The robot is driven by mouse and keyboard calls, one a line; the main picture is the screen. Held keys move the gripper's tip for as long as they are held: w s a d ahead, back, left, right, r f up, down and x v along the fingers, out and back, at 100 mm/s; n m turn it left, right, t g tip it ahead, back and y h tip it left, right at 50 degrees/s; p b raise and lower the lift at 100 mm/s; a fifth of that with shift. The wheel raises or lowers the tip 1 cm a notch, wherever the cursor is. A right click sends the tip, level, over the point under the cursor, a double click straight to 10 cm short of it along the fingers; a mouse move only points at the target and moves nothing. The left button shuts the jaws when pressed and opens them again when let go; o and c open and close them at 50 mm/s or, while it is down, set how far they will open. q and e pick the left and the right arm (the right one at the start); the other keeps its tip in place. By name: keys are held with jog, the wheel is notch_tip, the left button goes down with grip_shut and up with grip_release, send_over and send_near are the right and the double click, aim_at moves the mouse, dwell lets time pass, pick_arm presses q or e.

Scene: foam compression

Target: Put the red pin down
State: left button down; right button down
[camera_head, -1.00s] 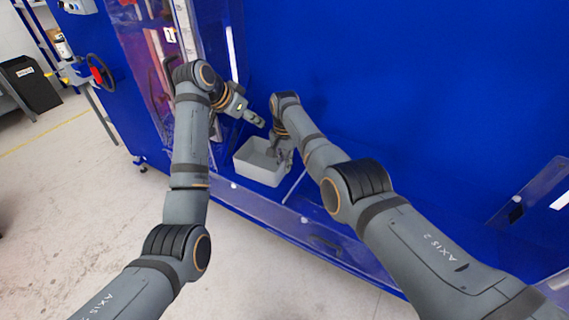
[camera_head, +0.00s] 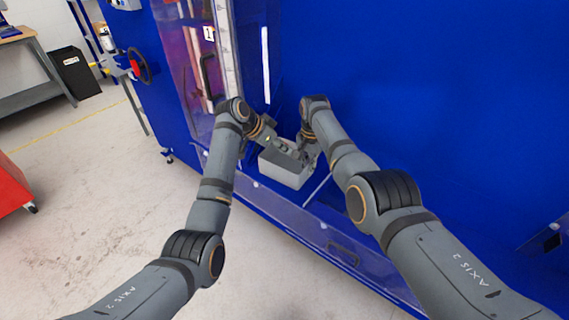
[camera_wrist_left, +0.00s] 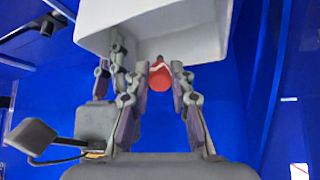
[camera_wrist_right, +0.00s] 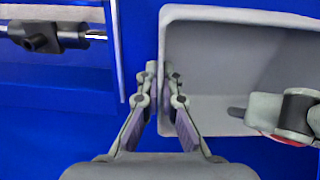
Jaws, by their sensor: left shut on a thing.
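The red pin (camera_wrist_left: 160,76) is between the fingertips of my left gripper (camera_wrist_left: 160,72), which is shut on it. In the head view my left gripper (camera_head: 293,151) is over the grey bin (camera_head: 284,173), near its rim. In the right wrist view, my left gripper (camera_wrist_right: 290,115) reaches over the bin's (camera_wrist_right: 225,128) lower right rim, with a bit of red under it. My right gripper (camera_wrist_right: 161,75) has its fingertips on either side of the bin's left wall and looks shut on it. In the head view the right fingertips are mostly hidden.
The bin stands inside a blue machine (camera_head: 420,90) with a clear front panel (camera_head: 290,215) below. A dark bar with a knob (camera_wrist_right: 42,36) is left of the bin. A red cart (camera_head: 12,187) stands on the floor at left.

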pick_arm(q)
notch_tip(320, 180, down, 6)
jog(key=shift+f, duration=0.25)
jog(key=shift+f, duration=0.1)
jog(key=c, duration=1.4)
grip_release()
jog(key=shift+c, duration=0.2)
jog(key=v, duration=1.2)
